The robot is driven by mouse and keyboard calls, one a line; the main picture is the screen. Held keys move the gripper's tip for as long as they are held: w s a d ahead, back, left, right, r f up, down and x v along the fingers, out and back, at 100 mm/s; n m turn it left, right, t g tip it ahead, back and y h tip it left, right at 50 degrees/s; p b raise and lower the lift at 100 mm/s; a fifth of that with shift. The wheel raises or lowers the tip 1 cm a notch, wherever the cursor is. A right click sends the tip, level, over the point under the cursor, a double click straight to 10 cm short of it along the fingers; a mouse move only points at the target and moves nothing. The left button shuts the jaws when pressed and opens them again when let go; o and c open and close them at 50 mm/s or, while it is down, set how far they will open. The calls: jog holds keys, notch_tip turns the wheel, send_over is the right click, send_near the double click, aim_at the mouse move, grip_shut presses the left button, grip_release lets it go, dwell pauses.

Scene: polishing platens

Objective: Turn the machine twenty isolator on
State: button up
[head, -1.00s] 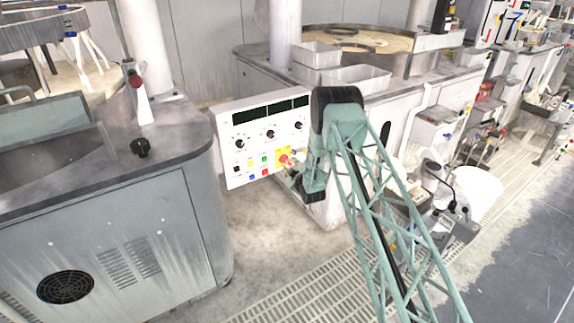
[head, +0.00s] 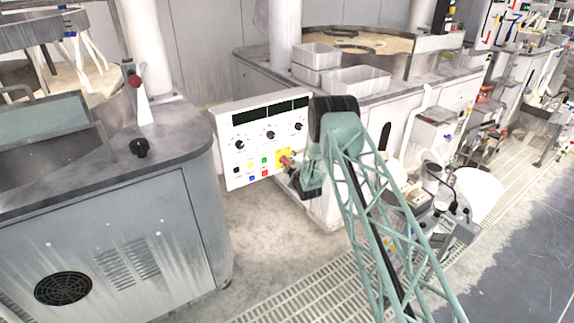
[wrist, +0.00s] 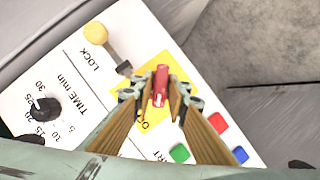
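The isolator is a red handle (wrist: 160,82) on a yellow plate (wrist: 183,68), set in a white control panel. In the wrist view the handle points nearly straight up the picture. In the head view the yellow plate (head: 282,155) sits at the panel's lower right, partly behind my gripper (head: 287,163). In the wrist view my gripper (wrist: 160,92) has its two tan-padded fingers on either side of the red handle. Narrow gaps seem to show between pads and handle, so it looks open around it. The lettering on the plate is mostly hidden by the fingers. No machine number is legible.
A lever with a yellow ball (wrist: 96,33) stands beside the plate, near the word LOCK. A black dial (wrist: 44,109) and green, red and blue buttons (wrist: 180,153) are close by. A grey cabinet (head: 120,240) stands left of the panel, a white bench (head: 400,105) behind it.

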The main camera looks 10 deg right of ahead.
grip_shut()
jog(key=shift+m, duration=0.5)
jog(key=shift+m+g+y, duration=0.6)
jog(key=shift+m+y, duration=0.2)
jog(key=shift+m, duration=0.2)
jog(key=shift+d+m+g+y, duration=0.1)
jog(key=shift+m+g+y, duration=0.4)
jog(key=shift+m+y, duration=0.7)
jog(key=shift+m+g+y+p, duration=0.4)
jog(key=shift+m+y, duration=0.6)
jog(key=shift+m, duration=1.2)
jog(key=shift+m+y+b, duration=0.35)
jog(key=shift+m+y, duration=0.45)
jog(key=shift+m, duration=0.4)
